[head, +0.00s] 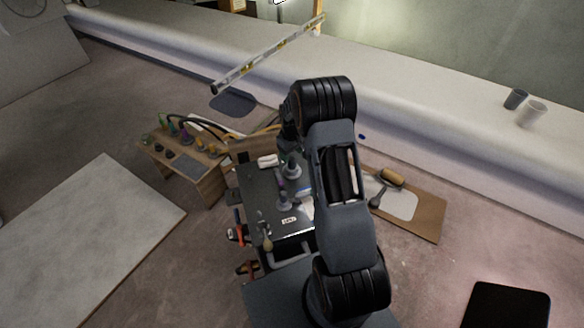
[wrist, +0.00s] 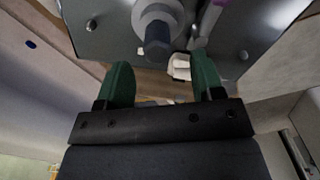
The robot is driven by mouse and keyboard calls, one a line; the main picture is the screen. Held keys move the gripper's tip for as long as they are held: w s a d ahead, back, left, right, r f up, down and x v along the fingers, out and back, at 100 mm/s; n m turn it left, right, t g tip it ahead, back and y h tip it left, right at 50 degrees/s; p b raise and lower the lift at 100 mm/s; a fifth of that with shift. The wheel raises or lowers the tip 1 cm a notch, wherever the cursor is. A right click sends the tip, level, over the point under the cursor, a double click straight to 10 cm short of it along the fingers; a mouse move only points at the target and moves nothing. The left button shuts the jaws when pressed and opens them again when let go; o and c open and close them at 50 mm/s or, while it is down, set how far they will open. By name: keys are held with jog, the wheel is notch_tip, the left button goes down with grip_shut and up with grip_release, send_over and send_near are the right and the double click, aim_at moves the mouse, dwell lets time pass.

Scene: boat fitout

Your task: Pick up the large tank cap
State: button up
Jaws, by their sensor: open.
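The large tank cap, a grey round disc with a dark blue-grey knob, appears in the wrist view (wrist: 157,32) at the top, on a dark surface. In the head view it seems to be the grey knobbed piece (head: 292,169) on the dark cart top (head: 262,190). My gripper (wrist: 163,65) is open, its two green fingers apart and empty. The knob shows beyond the fingertips, roughly between them, and nothing touches it that I can see. In the head view my arm hides part of the cart top and I cannot make out the fingers clearly.
A smaller knobbed piece (head: 284,202) and a purple item (wrist: 208,18) are close to the cap. A white item (wrist: 181,67) lies nearby. A wooden stand (head: 188,160) with fittings is left of the cart, and a board with tools (head: 428,216) is right.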

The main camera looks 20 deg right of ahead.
aim_at(292, 158)
jog(key=shift+w+d+f, duration=0.1)
jog(key=shift+f, duration=1.5)
jog(key=shift+w+d+f, duration=0.1)
jog(key=shift+f, duration=1.45)
jog(key=c, duration=1)
jog(key=shift+r, duration=0.15)
jog(key=shift+c, duration=0.2)
jog(key=shift+r, duration=0.25)
jog(key=r, duration=0.3)
jog(key=shift+a+r, duration=0.15)
jog(key=shift+a, duration=0.25)
jog(key=a+r, duration=0.9)
jog(key=a, duration=0.4)
jog(key=shift+s+a, duration=0.15)
jog(key=shift+s, duration=0.3)
